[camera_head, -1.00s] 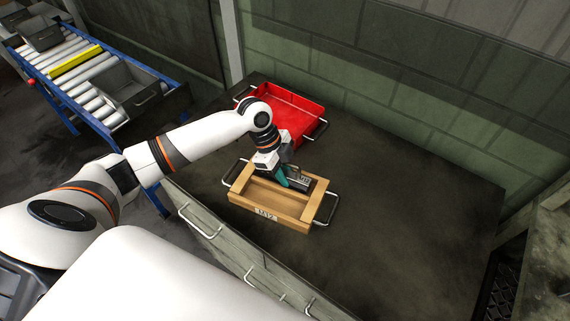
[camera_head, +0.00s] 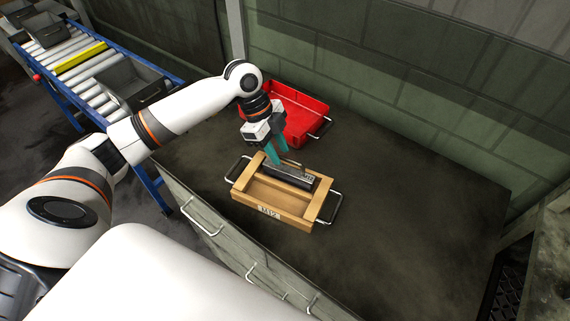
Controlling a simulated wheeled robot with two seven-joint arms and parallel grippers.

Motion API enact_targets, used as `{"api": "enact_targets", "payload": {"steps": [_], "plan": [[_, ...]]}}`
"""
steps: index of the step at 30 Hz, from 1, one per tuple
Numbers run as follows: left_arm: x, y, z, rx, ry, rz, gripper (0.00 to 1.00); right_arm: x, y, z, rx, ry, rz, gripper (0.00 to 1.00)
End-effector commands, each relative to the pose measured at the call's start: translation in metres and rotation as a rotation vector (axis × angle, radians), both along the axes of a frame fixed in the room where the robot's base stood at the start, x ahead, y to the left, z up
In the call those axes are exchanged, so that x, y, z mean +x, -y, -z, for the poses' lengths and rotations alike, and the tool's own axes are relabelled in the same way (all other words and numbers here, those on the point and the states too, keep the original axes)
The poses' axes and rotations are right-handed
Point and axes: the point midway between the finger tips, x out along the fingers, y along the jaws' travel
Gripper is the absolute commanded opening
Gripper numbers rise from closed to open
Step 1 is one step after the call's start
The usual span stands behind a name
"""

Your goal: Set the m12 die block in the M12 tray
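The M12 die block (camera_head: 294,176) is a dark grey bar with a light marking at its right end. It lies lengthwise along the back side of the wooden M12 tray (camera_head: 245,199); I cannot tell whether it sits flat on the floor of the tray. The tray has a white M12 label on its front and a metal handle at each end. My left gripper (camera_head: 279,158) has teal fingers, visibly apart, pointing down just above and behind the block's left end. They appear clear of the block. My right gripper is not in view.
A red tray (camera_head: 303,112) stands on the dark bench (camera_head: 410,200) behind the wooden tray, close to my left gripper. The bench to the right is clear, up to the green wall. A roller conveyor (camera_head: 85,80) with grey bins is at the far left.

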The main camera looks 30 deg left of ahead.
Motion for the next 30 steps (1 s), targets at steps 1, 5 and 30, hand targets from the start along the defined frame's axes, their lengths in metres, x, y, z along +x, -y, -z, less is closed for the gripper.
{"api": "enact_targets", "payload": {"steps": [1,5,30], "plan": [[0.000,-0.004,-0.009,0.001,0.003,0.000,0.33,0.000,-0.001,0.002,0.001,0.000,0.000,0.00],[0.000,-0.011,-0.026,0.000,0.002,-0.001,0.33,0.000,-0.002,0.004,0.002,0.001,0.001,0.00],[-0.001,-0.015,-0.038,-0.001,-0.001,0.000,0.33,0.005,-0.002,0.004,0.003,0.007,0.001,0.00]]}}
